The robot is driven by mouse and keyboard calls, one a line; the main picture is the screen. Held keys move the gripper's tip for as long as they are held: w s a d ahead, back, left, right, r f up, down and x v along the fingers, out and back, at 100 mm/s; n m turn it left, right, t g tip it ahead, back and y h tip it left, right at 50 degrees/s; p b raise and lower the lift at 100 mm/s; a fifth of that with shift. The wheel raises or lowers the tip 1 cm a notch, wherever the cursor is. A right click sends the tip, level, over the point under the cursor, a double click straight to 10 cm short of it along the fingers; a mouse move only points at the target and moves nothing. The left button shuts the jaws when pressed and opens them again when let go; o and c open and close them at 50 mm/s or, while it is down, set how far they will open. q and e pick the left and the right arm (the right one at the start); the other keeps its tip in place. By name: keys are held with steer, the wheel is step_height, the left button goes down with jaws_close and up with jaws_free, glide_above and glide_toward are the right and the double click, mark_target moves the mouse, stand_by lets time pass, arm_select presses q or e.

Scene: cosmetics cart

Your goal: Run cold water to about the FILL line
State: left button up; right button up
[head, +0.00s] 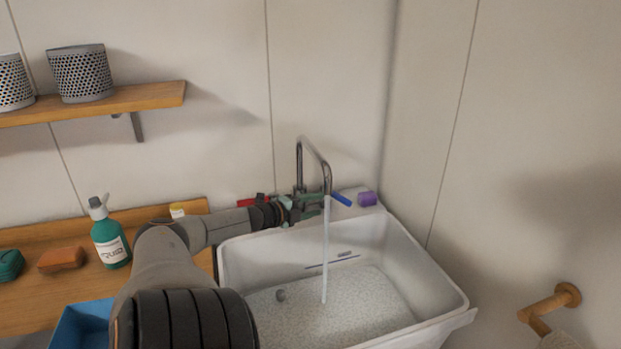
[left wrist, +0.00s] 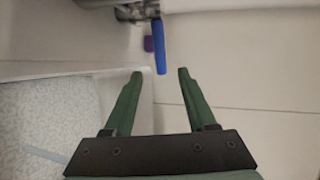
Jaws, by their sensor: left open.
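A chrome tap (head: 300,165) stands at the back of the white sink (head: 235,262), and a water stream (head: 325,250) falls from its spout into the basin. A dark line mark (head: 332,261) shows on the basin's back wall, above the speckled surface below. I cannot tell how deep the water is. The blue lever (head: 341,199) is right of the tap, the red lever (head: 253,202) left. My left gripper (left wrist: 160,74) is open; the blue lever's end (left wrist: 160,50) lies between or just ahead of its fingertips, contact unclear.
A purple item (head: 367,199) sits on the sink's back ledge near the blue lever. A green bottle (head: 110,238), an orange block (head: 61,259) and a blue bin (head: 82,325) are at left. A wooden holder (head: 552,302) juts from the right wall.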

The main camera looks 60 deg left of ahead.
arm_select(q)
steer(key=shift+s+d+r, duration=0.1)
steer(key=shift+s+r, duration=0.05)
steer(key=shift+s, duration=0.5)
steer(key=shift+d, duration=0.1)
stand_by(0.3)
